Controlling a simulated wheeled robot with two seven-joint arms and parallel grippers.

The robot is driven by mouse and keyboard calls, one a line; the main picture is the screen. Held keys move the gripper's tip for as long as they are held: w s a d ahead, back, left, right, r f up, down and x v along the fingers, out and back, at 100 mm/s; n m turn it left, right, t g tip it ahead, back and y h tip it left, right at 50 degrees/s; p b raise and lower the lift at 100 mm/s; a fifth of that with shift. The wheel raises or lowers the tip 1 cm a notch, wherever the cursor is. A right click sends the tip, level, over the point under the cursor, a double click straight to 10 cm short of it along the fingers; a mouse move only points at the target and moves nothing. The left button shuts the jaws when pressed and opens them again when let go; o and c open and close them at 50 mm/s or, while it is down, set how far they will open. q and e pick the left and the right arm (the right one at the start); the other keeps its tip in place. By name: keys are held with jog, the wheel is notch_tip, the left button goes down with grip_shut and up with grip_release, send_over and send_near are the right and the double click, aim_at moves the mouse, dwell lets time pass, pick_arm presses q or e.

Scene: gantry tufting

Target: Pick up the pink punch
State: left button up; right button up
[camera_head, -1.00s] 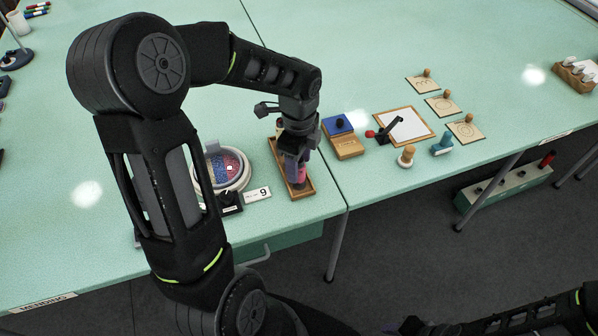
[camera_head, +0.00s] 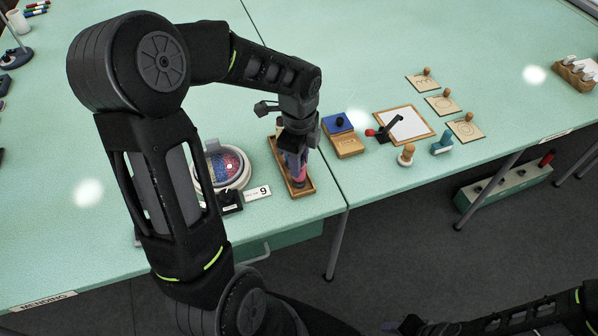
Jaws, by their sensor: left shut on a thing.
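The pink punch (camera_head: 299,178) stands in or just above a narrow wooden tray (camera_head: 305,192) near the front edge of the table. Only a small pink part of it shows below my left gripper (camera_head: 297,168). The gripper points down over the tray and is shut on the punch; its fingers hide most of it. I cannot tell whether the punch touches the tray. At the bottom right, part of my right arm shows, with what may be the tip of its gripper (camera_head: 408,325) low in the picture; its jaws cannot be made out.
Left of the tray are a round dish of coloured beads (camera_head: 225,168) and a card marked 9 (camera_head: 257,193). To the right are a wooden box with a blue pad (camera_head: 343,138), a framed white board (camera_head: 405,126), stamps and several wooden tiles (camera_head: 440,104). The table's front edge is close.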

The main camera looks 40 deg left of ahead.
pick_arm(q)
grip_shut()
notch_tip(320, 180, up, 10)
jog(key=shift+r+b, duration=0.1)
jog(key=shift+b, duration=0.3)
dwell(0.3)
dwell(0.4)
